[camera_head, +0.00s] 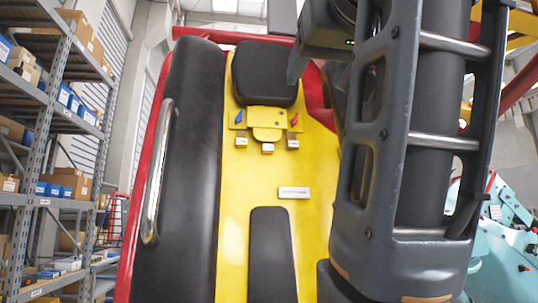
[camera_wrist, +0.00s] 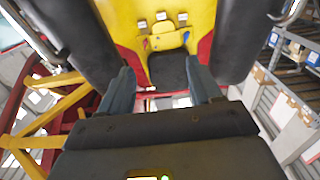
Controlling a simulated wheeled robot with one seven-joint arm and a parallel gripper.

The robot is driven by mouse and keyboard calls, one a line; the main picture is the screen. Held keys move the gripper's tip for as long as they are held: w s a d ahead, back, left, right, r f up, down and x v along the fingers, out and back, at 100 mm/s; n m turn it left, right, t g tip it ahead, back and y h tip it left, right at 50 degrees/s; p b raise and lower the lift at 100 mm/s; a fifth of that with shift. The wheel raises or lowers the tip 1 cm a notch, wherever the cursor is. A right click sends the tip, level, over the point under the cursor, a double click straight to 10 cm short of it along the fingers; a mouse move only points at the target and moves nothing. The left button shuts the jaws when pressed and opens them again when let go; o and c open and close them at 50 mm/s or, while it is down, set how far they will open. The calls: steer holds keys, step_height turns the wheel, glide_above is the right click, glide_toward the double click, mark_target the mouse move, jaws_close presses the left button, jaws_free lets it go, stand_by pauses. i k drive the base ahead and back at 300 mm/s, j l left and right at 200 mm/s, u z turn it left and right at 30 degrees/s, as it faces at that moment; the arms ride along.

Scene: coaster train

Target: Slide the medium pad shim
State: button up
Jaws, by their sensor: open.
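Three small tabs with pale labels sit below a yellow bracket (camera_head: 267,134) on the yellow seat panel: left tab (camera_head: 242,141), middle tab (camera_head: 267,148) and right tab (camera_head: 293,142). Their print is too small to read, so I cannot tell which is the medium shim. In the wrist view the bracket (camera_wrist: 167,41) and tabs show at the top, beyond a black headrest pad (camera_wrist: 168,72). My gripper (camera_wrist: 159,68) is open and empty, its two fingers apart with the pad between them in the picture. In the head view one finger shows beside the headrest's right edge.
A blue piece (camera_head: 239,116) and a red piece (camera_head: 294,120) flank the bracket. A pale labelled plate (camera_head: 294,193) lies lower on the panel. A black side cushion (camera_head: 180,180) with a chrome handle (camera_head: 157,175) stands left. Shelves (camera_head: 55,150) are farther left. My arm covers the right side.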

mark_target(267, 148)
steer(key=i+j, duration=0.2)
steer(key=i, duration=0.4)
steer(key=i+j, duration=0.15)
steer(key=i, duration=0.45)
